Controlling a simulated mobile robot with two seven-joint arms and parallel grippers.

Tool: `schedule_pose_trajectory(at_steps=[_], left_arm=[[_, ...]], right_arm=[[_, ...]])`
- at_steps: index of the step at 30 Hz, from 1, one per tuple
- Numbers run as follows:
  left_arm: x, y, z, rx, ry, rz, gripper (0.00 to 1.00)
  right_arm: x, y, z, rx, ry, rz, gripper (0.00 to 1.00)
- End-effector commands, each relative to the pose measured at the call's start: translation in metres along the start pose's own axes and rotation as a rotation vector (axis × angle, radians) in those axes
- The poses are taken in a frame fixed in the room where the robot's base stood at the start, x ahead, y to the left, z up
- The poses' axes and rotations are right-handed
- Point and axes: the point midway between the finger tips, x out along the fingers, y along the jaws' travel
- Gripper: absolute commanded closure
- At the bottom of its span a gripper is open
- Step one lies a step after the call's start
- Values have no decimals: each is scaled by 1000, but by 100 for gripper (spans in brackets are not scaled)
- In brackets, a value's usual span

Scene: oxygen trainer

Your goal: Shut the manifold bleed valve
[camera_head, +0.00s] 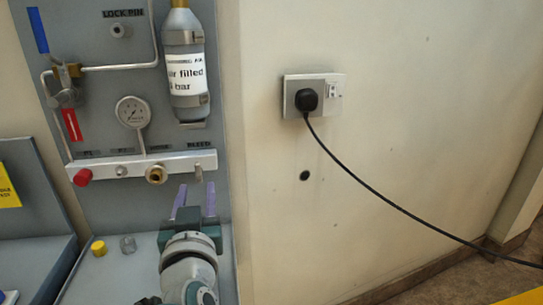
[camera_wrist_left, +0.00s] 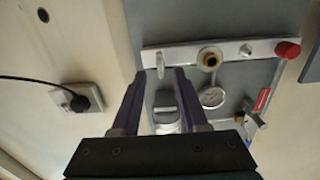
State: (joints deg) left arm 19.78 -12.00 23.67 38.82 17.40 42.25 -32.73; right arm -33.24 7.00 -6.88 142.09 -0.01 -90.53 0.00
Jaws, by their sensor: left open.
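The manifold (camera_head: 130,170) is a pale horizontal bar on the grey panel, and it also shows in the left wrist view (camera_wrist_left: 225,51). The bleed valve (camera_head: 198,173) is a small light lever at its right end, under the BLEED label. In the left wrist view the bleed valve (camera_wrist_left: 160,64) stands between the fingertip lines. My left gripper (camera_head: 195,188) is open, its two purple fingers pointing up just below the lever. In the left wrist view my left gripper (camera_wrist_left: 160,74) looks empty; contact with the lever cannot be told. My right gripper is not in view.
A red cap (camera_head: 82,178) and a brass fitting (camera_head: 156,174) sit on the manifold. A gauge (camera_head: 131,112) and a labelled cylinder (camera_head: 186,70) are above. A yellow cap (camera_head: 99,248) lies on the shelf. A plugged-in socket (camera_head: 312,95) trails a black cable at right.

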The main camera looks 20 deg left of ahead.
Motion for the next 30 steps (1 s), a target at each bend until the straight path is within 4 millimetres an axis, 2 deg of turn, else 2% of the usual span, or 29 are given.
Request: schedule_pose_trajectory(at_steps=[1, 3, 8, 23, 26, 30], left_arm=[[-9, 0, -4, 1, -3, 0, 56], [-19, 0, -2, 0, -1, 0, 56], [-30, 0, -1, 1, 1, 0, 56], [-30, 0, -1, 2, -2, 9, 56], [-27, -2, -4, 8, -29, 59, 56], [-27, 0, -12, 45, -140, 220, 56]], right_arm=[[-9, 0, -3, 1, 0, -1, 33], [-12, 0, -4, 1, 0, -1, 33], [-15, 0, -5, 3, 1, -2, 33], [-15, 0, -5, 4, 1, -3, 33], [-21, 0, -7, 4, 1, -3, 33], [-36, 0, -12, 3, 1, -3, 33]])
